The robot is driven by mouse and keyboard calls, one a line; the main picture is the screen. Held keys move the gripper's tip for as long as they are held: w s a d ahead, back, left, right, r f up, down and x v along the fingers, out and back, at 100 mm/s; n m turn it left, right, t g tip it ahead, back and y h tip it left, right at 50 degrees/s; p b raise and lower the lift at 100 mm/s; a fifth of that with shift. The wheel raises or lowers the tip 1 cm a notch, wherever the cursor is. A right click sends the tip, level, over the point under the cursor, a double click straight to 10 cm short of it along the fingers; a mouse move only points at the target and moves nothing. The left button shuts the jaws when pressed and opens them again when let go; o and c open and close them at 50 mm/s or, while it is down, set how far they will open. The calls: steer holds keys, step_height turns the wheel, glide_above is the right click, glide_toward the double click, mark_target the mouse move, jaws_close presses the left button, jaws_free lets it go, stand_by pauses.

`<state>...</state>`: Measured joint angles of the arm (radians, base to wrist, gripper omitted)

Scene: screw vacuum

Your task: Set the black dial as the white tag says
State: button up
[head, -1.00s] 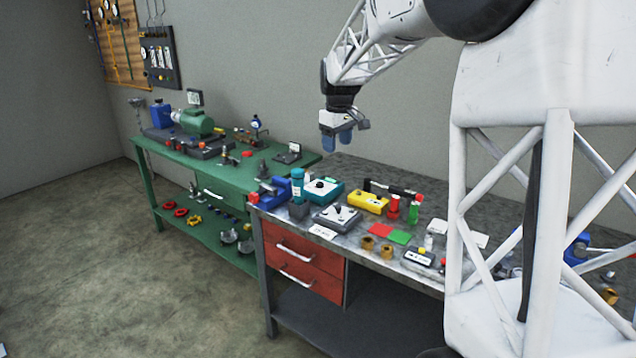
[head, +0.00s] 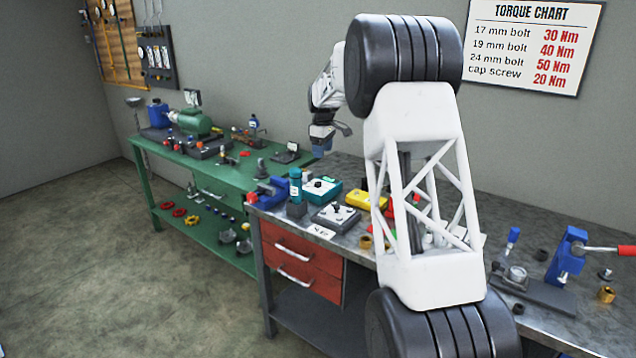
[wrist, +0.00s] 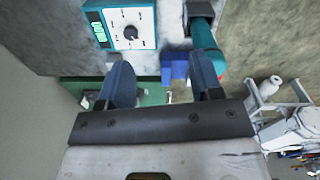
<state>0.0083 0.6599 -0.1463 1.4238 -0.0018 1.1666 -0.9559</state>
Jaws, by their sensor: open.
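A grey box (head: 335,217) with a small black dial (head: 337,209) on its pale top stands near the front edge of the steel bench in the head view. A white tag (head: 320,231) lies in front of it; its writing is too small to read for sure. A teal box (head: 322,190) behind it also has a black dial (wrist: 131,32) on a white marked face, seen in the wrist view. My gripper (head: 321,142) is above the back of the bench in the head view. In the wrist view its fingers (wrist: 160,72) are apart with nothing held.
A yellow box (head: 366,199) is to the right. A torque chart (head: 533,45) hangs on the wall. My arm hides the bench's middle. A green bench (head: 215,176) stands left.

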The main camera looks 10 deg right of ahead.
steer(key=n, duration=0.2)
glide_above(318, 183)
steer(key=f, duration=1)
steer(key=shift+w+f, duration=0.2)
steer(key=shift+f, duration=0.1)
steer(key=shift+f, duration=3.85)
steer(key=c, duration=0.9)
